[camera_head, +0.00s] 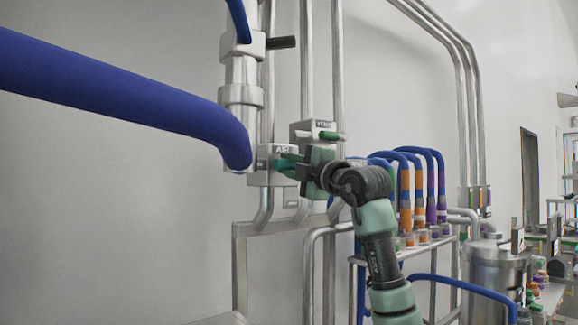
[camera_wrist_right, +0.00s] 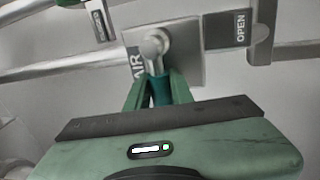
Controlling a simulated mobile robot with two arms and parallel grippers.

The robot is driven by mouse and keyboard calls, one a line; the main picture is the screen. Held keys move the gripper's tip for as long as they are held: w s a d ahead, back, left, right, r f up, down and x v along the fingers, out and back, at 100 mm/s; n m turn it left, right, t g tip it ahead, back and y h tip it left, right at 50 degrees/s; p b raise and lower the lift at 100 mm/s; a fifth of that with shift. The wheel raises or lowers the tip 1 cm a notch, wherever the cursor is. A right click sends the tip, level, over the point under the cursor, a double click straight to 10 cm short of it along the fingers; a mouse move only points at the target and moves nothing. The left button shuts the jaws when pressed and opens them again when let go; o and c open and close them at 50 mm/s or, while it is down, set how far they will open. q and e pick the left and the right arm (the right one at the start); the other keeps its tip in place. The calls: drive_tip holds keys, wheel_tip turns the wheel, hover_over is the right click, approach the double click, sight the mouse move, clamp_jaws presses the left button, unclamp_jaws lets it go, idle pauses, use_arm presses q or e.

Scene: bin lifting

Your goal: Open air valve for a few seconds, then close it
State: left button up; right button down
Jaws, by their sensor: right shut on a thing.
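The air valve (camera_head: 262,178) is a grey block with an "AIR" label, mounted on a metal pipe at the middle of the head view. In the right wrist view its plate (camera_wrist_right: 186,58) carries an "AIR" label and, to the right, an "OPEN" label. My right gripper (camera_head: 290,166) reaches it from the right. In the right wrist view the gripper's green fingers (camera_wrist_right: 158,90) are shut on the teal valve handle (camera_wrist_right: 160,88), which extends from a round metal pivot (camera_wrist_right: 154,44). The fingers hide part of the handle. My left gripper is not in view.
A second valve block (camera_head: 315,131) with a green handle sits just above and right of my gripper. A thick blue hose (camera_head: 110,88) crosses the left side. Blue hoses with orange and purple bands (camera_head: 418,195) stand on a rack at right, near a steel tank (camera_head: 490,272).

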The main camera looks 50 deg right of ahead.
sight(293, 166)
drive_tip(key=shift+s+d+r, duration=0.1)
drive_tip(key=shift+r, duration=0.05)
drive_tip(key=c, duration=1.2)
unclamp_jaws()
drive_tip(key=shift+c, duration=0.2)
drive_tip(key=shift+s+f+b, duration=0.2)
drive_tip(key=shift+f+b, duration=0.05)
drive_tip(key=shift+b, duration=0.05)
drive_tip(key=b+v, duration=0.3)
drive_tip(key=v, duration=0.4)
